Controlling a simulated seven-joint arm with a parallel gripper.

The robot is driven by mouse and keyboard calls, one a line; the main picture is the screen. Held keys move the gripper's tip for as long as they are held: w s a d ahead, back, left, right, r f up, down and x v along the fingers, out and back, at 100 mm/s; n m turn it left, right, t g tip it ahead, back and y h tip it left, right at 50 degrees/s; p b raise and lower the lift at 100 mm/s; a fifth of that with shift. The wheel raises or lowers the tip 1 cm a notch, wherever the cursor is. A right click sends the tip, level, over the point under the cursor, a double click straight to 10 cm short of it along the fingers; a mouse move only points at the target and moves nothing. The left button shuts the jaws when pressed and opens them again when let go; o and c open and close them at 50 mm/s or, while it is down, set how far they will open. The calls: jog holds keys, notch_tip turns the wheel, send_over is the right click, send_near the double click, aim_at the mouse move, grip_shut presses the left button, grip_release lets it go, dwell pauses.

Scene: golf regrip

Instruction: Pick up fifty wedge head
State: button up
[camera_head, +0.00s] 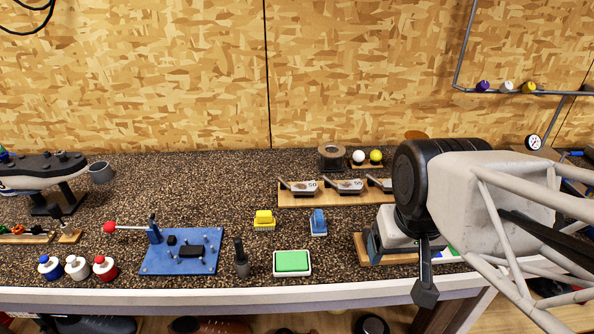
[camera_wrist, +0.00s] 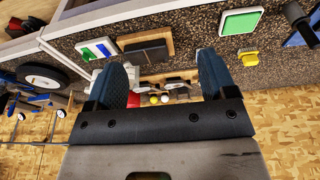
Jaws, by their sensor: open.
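Several metal wedge heads lie in a row on a wooden rack (camera_head: 330,200) at the back middle of the bench in the head view. The left wedge head (camera_head: 300,187) has a white label that seems to read 50. The middle wedge head (camera_head: 345,187) also has a label, too small to read surely. In the wrist view the rack area shows small between my fingers. My gripper (camera_wrist: 162,68) is open and empty, apart from the wedge heads. In the head view my arm is at the right.
A yellow brush (camera_head: 264,219), a blue block (camera_head: 318,222) and a green pad (camera_head: 292,262) stand in front of the rack. A blue fixture plate (camera_head: 182,251) is at the left. A tape roll (camera_head: 331,158) and two balls (camera_head: 367,156) are behind the rack.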

jog(key=n+g, duration=0.3)
jog(key=n, duration=1.5)
send_over(302, 186)
jog(key=f, duration=0.7)
jog(key=shift+s+d, duration=0.2)
jog(key=shift+s, duration=0.15)
jog(key=shift+w+a+f, duration=0.2)
jog(key=shift+w, duration=0.15)
jog(key=shift+f, duration=1.35)
